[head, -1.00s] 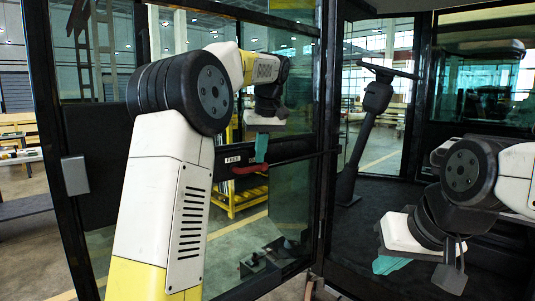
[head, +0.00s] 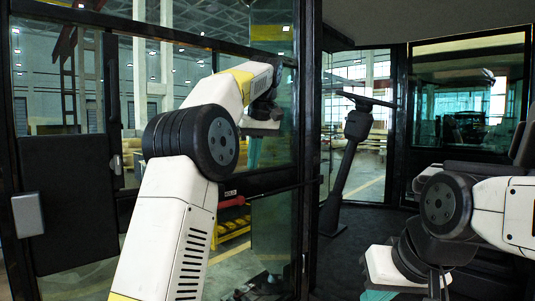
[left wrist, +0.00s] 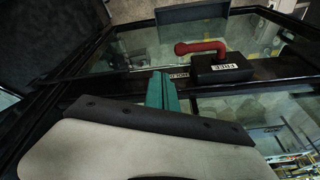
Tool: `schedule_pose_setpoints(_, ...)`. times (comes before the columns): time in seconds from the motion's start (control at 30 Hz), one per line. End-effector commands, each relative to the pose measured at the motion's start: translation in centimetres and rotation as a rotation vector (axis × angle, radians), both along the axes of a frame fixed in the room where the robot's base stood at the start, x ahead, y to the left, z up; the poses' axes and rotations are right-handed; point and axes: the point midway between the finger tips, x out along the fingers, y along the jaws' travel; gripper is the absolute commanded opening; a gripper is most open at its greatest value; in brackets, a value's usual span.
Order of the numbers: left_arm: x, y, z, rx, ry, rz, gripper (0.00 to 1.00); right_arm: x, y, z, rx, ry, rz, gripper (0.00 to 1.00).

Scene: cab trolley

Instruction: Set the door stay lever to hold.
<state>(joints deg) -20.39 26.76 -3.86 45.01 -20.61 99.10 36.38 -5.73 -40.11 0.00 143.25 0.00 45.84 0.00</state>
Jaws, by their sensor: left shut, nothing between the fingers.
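The door stay lever (left wrist: 200,47) is a red bent handle. It sits on a black box (left wrist: 222,67) on the door's dark cross rail, and also shows in the head view (head: 234,202). The box bears a FREE label (left wrist: 228,66); a HOLD label (left wrist: 180,76) is on the rail beside it. I cannot tell surely which setting the lever is in. My left gripper (head: 254,152), with teal fingers, is shut and empty, apart from the lever. In the left wrist view its fingers (left wrist: 161,90) are near the HOLD label. My right gripper (head: 380,294) is cut off at the bottom edge.
The glazed door has a dark frame (head: 300,120) and a dark panel with a grey plate (head: 28,214) at left. A steering column (head: 352,150) stands inside the cab. Dark cab floor (head: 345,250) is open between the column and my right arm.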

Motion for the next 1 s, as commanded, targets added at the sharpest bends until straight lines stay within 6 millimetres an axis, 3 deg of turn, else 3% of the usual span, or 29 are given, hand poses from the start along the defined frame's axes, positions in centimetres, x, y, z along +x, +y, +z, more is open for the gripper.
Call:
schedule_pose_setpoints(0.4, 1.3, -2.4, 1.7, 0.001, -0.002, 0.001, 0.0, 0.0, 0.0, 0.0, 0.0, 0.0, 0.0, 0.0)
schedule_pose_setpoints(1.0, 1.1, -2.1, 2.1, -0.003, -0.002, -0.013, 0.0, 0.0, 0.0, 0.0, 0.0, 0.0, 0.0, 0.0)
